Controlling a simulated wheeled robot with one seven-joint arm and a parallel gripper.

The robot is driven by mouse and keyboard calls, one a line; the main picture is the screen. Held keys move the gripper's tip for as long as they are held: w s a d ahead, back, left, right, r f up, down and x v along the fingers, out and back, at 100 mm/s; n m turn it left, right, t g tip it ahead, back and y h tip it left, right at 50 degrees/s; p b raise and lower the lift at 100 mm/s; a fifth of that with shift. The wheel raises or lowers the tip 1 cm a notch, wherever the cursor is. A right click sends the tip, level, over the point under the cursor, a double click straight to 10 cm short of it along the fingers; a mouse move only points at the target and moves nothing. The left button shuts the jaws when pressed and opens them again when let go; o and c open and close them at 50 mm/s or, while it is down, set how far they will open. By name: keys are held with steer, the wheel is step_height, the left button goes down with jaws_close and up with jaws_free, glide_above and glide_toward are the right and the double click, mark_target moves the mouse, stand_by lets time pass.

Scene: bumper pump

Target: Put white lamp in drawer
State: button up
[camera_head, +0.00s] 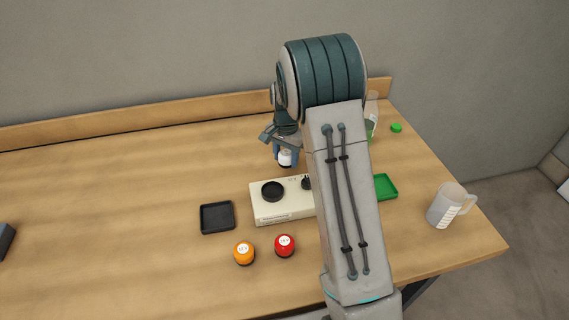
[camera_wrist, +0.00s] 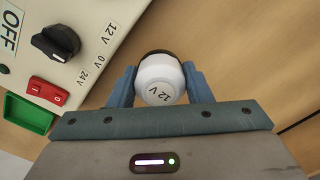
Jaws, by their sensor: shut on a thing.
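The white lamp (camera_wrist: 160,75) is a small round piece marked 12 V with a dark base. My gripper (camera_wrist: 160,88) is shut on it, one blue finger on each side. In the head view the lamp (camera_head: 285,158) hangs in my gripper (camera_head: 284,150) behind the cream test box. My forearm hides part of that area. No drawer can be made out in either view.
The cream test box (camera_head: 285,213) has a black round socket (camera_head: 272,191) and a knob. A black tray (camera_head: 217,217), orange lamp (camera_head: 244,253), red lamp (camera_head: 285,245), green tray (camera_head: 385,186) and clear jug (camera_head: 448,206) stand around it. The table's left is mostly clear.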

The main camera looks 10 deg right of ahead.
mark_target(285, 166)
steer(key=shift+a+f+p, duration=0.1)
steer(key=shift+f+p, duration=0.35)
steer(key=shift+f, duration=1.6)
steer(key=shift+f, duration=0.1)
steer(key=o, duration=0.6)
steer(key=shift+f, duration=0.1)
steer(key=o, duration=0.4)
